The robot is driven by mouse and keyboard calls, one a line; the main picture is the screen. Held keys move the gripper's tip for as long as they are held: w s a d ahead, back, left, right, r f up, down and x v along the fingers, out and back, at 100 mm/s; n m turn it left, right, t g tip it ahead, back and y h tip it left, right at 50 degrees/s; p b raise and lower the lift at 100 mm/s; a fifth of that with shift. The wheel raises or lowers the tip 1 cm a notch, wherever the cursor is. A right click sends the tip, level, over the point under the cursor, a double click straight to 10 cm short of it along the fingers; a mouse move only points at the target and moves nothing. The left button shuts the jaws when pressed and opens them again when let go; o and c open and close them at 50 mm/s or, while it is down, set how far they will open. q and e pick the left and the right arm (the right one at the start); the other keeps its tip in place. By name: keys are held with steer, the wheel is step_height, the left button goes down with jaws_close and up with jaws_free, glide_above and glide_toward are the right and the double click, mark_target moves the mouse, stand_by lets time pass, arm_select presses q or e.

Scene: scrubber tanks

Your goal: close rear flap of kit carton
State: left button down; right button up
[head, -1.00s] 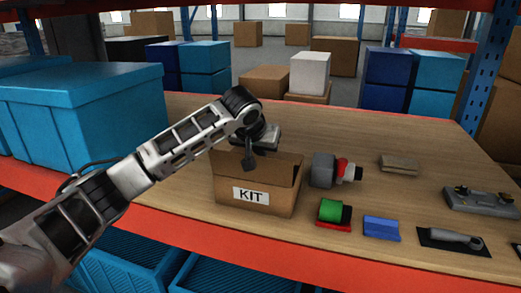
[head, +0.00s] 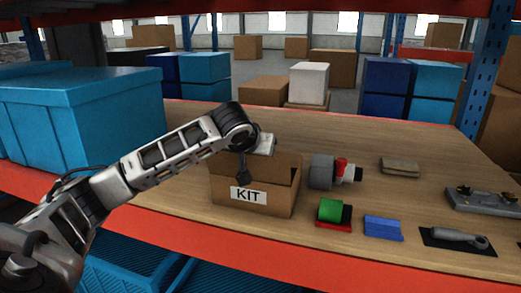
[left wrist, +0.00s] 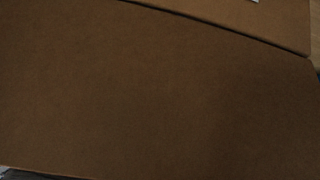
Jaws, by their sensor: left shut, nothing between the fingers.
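The kit carton (head: 278,200) is a brown cardboard box with a white KIT label on its front, standing on the wooden shelf top. Its top looks open at the front, and brown board rises along its rear; my arm partly covers it, so the rear flap's exact angle is unclear. My left gripper (head: 243,178) is shut and empty, pointing down at the carton's opening. Whether it touches the board is unclear. In the left wrist view, brown cardboard (left wrist: 150,100) fills the picture, with a dark edge across the upper right. My right gripper is out of view.
A grey, red and black tool (head: 322,172) stands close to the carton's right. A green roll (head: 330,209), a blue block (head: 382,228) and a trowel-like tool (head: 455,239) lie further right. A large blue bin (head: 85,120) stands at left. Shelf behind the carton is mostly clear.

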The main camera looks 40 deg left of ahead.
arm_select(q)
steer(key=shift+s+d+f, duration=0.1)
steer(key=shift+d+f, duration=0.05)
steer(key=shift+f, duration=0.35)
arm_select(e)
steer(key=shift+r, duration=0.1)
arm_select(q)
steer(key=shift+w+r+p, duration=0.2)
steer(key=shift+r+p, duration=0.55)
steer(key=shift+p, duration=0.25)
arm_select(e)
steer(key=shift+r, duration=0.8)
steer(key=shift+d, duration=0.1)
arm_select(q)
steer(key=s+d+r, duration=0.2)
steer(key=s+r, duration=0.4)
steer(key=r, duration=0.4)
steer(key=shift+s+d+r+p, duration=0.25)
steer(key=shift+s+r+p, duration=0.1)
steer(key=shift+r+p, duration=0.1)
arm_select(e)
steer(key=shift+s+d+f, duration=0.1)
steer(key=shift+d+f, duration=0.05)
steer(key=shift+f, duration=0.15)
arm_select(q)
steer(key=shift+f, duration=0.1)
